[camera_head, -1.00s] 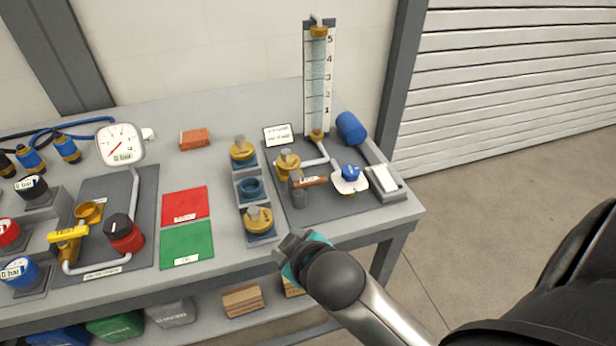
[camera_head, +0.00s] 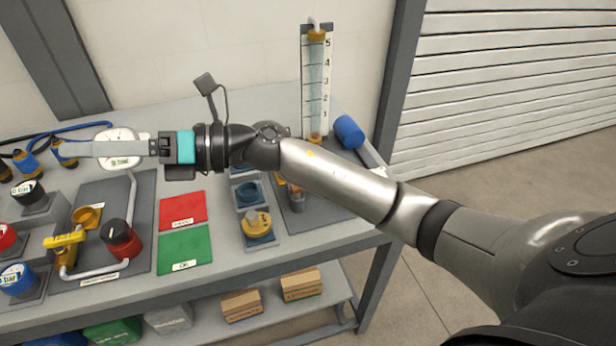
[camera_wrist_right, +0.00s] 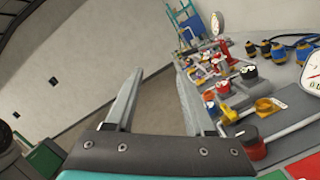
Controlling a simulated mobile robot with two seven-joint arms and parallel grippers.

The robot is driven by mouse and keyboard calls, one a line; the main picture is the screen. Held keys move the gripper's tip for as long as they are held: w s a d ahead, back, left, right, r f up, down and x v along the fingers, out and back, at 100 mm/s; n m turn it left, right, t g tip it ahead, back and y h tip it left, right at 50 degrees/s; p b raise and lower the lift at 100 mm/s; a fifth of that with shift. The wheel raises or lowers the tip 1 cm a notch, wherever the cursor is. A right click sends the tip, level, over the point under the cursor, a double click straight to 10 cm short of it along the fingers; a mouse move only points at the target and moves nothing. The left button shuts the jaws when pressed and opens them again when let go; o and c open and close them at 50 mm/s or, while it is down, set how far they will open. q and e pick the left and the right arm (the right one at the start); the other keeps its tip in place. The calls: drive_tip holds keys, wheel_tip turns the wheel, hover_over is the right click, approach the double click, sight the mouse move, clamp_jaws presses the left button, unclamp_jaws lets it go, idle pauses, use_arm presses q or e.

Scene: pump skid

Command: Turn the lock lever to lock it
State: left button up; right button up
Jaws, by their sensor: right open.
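I cannot tell which part is the lock lever. A yellow lever handle (camera_head: 64,240) sits on the left pipe panel, beside a red knob with a black top (camera_head: 122,240). The knob also shows in the right wrist view (camera_wrist_right: 250,142). A red-brown lever on the right panel is mostly hidden behind my right arm. My right gripper (camera_head: 72,149) points left above the back left of the bench, in front of the pressure gauge (camera_head: 120,134). In the right wrist view its fingers (camera_wrist_right: 158,78) are apart with nothing between them. My left gripper is not in view.
Red (camera_head: 183,210) and green (camera_head: 185,246) mats lie mid-bench. A scale tube (camera_head: 315,80) stands at the back, a blue cylinder (camera_head: 348,131) to its right. My right arm spans the bench above the right panel.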

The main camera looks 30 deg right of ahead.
drive_tip(key=w+d+f+n+g+h, duration=0.2)
drive_tip(key=d+f+n+g+h, duration=0.3)
drive_tip(key=d+f+n+h, duration=0.5)
drive_tip(key=d+r+m+g+h, duration=0.1)
drive_tip(key=d+r+h, duration=0.2)
drive_tip(key=d+h, duration=1.2)
drive_tip(key=d+f+y, duration=0.2)
drive_tip(key=f, duration=0.3)
drive_tip(key=d+f+y+b, duration=0.1)
drive_tip(key=d+f+y, duration=0.1)
drive_tip(key=f, duration=0.3)
drive_tip(key=d+f+y+b, duration=0.1)
drive_tip(key=d+f+y, duration=0.1)
drive_tip(key=f, duration=0.3)
drive_tip(key=shift+s+d, duration=0.1)
drive_tip(key=shift+s, duration=0.15)
drive_tip(key=shift+c, duration=0.4)
clamp_jaws()
